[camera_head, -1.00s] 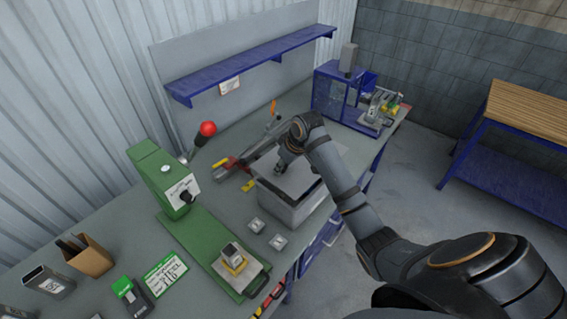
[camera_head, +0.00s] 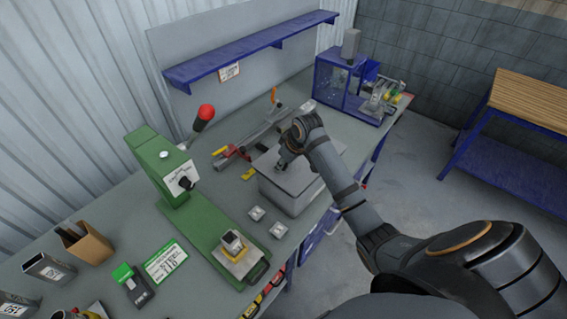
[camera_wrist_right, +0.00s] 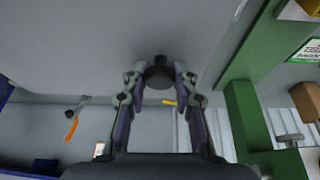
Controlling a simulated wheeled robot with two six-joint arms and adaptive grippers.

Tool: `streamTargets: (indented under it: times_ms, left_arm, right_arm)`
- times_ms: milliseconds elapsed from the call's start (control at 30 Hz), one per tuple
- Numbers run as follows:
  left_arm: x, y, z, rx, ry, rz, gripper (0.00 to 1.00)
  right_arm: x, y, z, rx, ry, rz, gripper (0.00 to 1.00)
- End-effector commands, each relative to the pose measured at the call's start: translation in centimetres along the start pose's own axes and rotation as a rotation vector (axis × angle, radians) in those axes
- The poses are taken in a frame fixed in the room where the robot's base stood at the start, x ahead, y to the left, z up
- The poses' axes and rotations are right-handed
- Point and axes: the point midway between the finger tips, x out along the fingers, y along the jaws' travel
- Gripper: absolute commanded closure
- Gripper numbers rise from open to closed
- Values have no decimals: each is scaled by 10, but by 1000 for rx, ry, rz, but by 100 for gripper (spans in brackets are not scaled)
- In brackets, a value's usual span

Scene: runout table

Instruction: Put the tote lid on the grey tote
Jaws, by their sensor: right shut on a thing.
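The grey tote (camera_head: 291,199) stands on the bench near its front edge. The tote lid (camera_head: 326,157), a flat grey plate, lies over the tote's top; no dark gap shows between them in the head view. The far side of the rim is hidden by the lid and my arm. My right gripper (camera_head: 281,168) is over the lid. In the right wrist view, the right gripper (camera_wrist_right: 159,80) is shut on the lid's dark round knob (camera_wrist_right: 158,72), and the lid (camera_wrist_right: 90,45) fills the upper part. My left gripper is not in view.
A green press (camera_head: 205,230) with a red-knobbed lever stands left of the tote. Two small metal blocks (camera_head: 278,230) lie between them. Red and yellow tools (camera_head: 232,154) lie behind the tote. A blue machine frame (camera_head: 338,83) stands at the bench's far end.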

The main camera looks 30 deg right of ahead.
Motion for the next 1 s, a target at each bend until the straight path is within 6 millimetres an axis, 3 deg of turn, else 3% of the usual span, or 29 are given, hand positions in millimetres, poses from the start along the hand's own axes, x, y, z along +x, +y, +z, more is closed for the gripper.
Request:
streamTargets:
  times_ms: [667, 700, 900, 1000]
  left_arm:
    - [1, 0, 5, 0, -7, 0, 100]
    - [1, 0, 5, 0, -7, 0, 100]
    - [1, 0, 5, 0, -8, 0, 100]
    - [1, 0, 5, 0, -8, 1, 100]
  right_arm:
    - [9, 0, 4, 0, 1, 0, 100]
    - [9, 0, 4, 0, 1, 0, 71]
    - [9, 0, 4, 0, 0, 0, 45]
    - [9, 0, 4, 0, 0, 0, 45]
